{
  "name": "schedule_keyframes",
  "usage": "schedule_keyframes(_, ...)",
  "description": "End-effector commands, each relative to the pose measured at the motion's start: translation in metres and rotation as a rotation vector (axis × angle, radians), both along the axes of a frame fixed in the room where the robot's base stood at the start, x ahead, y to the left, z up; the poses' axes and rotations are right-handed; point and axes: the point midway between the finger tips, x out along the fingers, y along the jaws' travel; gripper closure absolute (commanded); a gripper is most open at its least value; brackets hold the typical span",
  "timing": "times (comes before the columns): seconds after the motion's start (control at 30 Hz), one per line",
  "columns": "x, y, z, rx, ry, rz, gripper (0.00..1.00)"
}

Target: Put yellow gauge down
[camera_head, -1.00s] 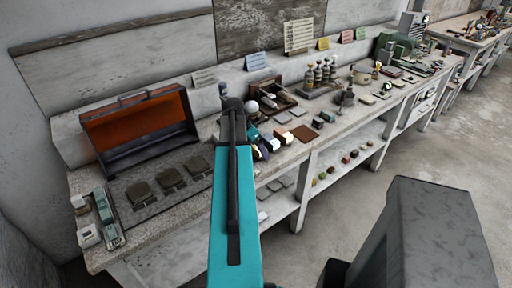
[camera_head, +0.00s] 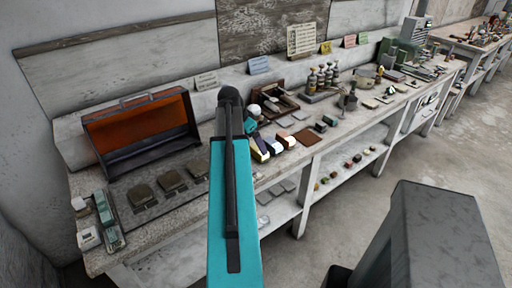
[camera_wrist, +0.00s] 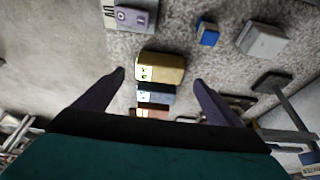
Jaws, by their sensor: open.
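In the wrist view a yellow, brass-toned block (camera_wrist: 160,67), which looks like the yellow gauge, rests on the speckled bench top. Its near face is pale with small green marks. My gripper (camera_wrist: 160,77) is open, with one dark finger on each side of the block and visible gaps to both. A blue-grey block (camera_wrist: 157,96) sits just behind it in a row, and further blocks there are partly hidden by my gripper body.
A mauve block (camera_wrist: 136,17), a small blue block (camera_wrist: 208,33) and a grey block (camera_wrist: 262,40) stand around bare bench top. In the head view an open orange-lined case (camera_head: 140,130) stands left of my arm.

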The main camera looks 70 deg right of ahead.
Motion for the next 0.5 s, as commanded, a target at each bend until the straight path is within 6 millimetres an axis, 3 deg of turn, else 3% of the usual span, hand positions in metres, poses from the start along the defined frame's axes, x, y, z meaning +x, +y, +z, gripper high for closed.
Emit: schedule_keyframes(0.5, 0.011, 0.017, 0.048, 0.000, 0.000, 0.000, 0.11)
